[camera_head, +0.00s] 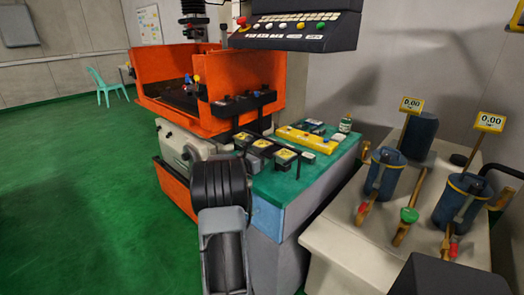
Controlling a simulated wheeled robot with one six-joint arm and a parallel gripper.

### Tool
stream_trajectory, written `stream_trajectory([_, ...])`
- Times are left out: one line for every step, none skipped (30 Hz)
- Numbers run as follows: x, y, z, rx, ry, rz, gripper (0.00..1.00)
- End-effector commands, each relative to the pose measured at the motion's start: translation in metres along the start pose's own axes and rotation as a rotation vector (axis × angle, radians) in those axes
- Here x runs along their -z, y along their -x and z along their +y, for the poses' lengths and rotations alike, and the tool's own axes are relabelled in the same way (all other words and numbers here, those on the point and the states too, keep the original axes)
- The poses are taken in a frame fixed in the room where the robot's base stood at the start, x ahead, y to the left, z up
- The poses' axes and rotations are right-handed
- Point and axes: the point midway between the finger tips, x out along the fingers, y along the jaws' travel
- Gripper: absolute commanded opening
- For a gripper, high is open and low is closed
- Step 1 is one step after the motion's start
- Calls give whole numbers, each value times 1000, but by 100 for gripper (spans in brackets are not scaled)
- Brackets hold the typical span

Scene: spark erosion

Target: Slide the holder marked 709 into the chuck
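Several small dark blocks with yellow labels stand in a row on the green-topped bench; one holder-like block (284,156) is at the right end of the row and another (262,144) is near its middle. The label markings are too small to read, so I cannot tell which is 709. The orange machine (222,80) stands behind, with a dark vertical head (193,8) above its open tank. I cannot make out the chuck clearly. My dark arm links rise at the lower middle in front of the bench. I cannot make out my gripper's fingers.
The green bench top (277,190) also carries a yellow bar-shaped thing (298,137) and a small bottle (345,125). A control panel (300,27) overhangs at the top. A pale stand (345,245) with blue cylinders is at right.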

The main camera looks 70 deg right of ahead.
Motion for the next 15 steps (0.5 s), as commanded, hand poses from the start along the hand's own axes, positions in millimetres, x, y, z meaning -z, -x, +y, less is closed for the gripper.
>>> stream_trajectory([-1,0,0,0,-1,-2,13])
stream_trajectory([-1,0,0,0,-1,-2,13])
stream_trajectory([-1,0,0,0,-1,-2,13])
stream_trajectory([-1,0,0,0,-1,-2,13])
stream_trajectory([-1,0,0,0,-1,-2,13])
stream_trajectory([-1,0,0,0,-1,-2,13])
stream_trajectory([-1,0,0,0,-1,-2,13])
stream_trajectory([-1,0,0,0,-1,-2,13])
stream_trajectory([-1,1,0,0,-2,-2,13])
stream_trajectory([-1,2,0,0,-2,-2,13])
stream_trajectory([-1,3,0,-1,-2,-2,13])
stream_trajectory([-1,4,0,-1,-2,-2,13])
stream_trajectory([-1,6,1,-1,-2,-2,13])
stream_trajectory([-1,8,1,-1,-2,-2,13])
stream_trajectory([-1,11,0,-1,-2,-2,13])
